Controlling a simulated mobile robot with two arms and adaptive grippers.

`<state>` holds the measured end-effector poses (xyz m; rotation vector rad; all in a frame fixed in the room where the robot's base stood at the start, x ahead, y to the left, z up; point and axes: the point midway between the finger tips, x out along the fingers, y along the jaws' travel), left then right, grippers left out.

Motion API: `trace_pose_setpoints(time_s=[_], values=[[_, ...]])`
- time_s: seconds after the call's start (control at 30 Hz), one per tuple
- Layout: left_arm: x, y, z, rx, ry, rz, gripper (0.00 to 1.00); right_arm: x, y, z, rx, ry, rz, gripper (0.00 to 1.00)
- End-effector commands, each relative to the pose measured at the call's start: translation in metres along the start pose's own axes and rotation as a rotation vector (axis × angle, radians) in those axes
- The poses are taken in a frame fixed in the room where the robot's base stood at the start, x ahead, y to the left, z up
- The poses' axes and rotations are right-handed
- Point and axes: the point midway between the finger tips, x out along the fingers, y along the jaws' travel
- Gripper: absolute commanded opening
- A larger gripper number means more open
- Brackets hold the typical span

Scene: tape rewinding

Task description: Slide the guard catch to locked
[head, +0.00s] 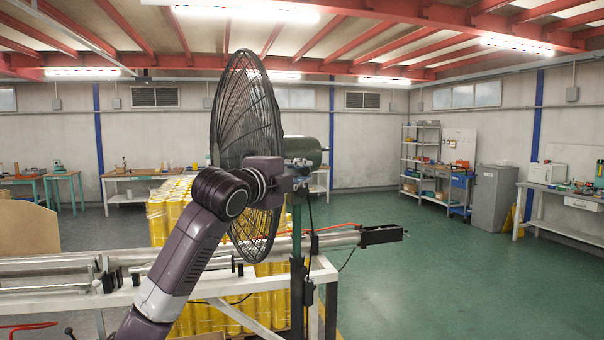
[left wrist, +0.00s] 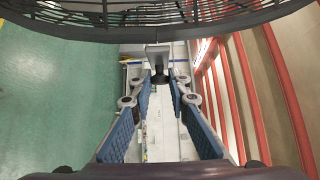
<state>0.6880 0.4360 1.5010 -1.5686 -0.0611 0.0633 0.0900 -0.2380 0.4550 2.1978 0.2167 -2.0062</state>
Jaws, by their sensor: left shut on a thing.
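A large fan with a black wire guard (head: 247,130) stands upright in the head view. Its green motor housing (head: 304,149) is at its right. The guard's rim (left wrist: 160,32) crosses the top of the left wrist view. My left gripper (head: 298,174) is at the guard, just below the motor housing, partly hidden by my wrist. In the left wrist view, the blue-padded fingers of my gripper (left wrist: 160,84) close on a small dark part that appears to be the guard catch (left wrist: 159,76), below a grey block. I cannot tell the catch's position. My right gripper is out of view.
A light frame with metal rollers (head: 50,264) runs below my left arm. Yellow rolls (head: 263,303) stand behind it. A black block (head: 381,235) ends the bar at right. Green floor (head: 450,275) is clear at right; benches line the walls.

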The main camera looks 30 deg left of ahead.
Motion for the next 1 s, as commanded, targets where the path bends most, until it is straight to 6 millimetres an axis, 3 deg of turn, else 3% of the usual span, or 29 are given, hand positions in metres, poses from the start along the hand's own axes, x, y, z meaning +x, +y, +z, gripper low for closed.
trace_pose_setpoints(time_s=[0.27, 0.6, 0.9, 0.93, 1.0], values=[[-0.001, 0.001, 0.001, 0.0, 0.0, 0.001, 0.0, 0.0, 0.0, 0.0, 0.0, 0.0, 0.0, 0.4], [-0.027, 0.002, 0.018, 0.001, -0.001, 0.002, 0.0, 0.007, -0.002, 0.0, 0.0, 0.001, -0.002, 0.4], [-0.029, 0.001, 0.019, 0.0, 0.0, 0.002, 0.0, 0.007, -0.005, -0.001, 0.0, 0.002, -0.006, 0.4], [-0.029, 0.001, 0.019, 0.0, -0.001, 0.002, 0.18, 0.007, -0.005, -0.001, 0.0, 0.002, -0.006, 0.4], [-0.029, 0.001, 0.019, 0.0, -0.001, 0.002, 0.26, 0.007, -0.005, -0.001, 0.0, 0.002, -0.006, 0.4]])
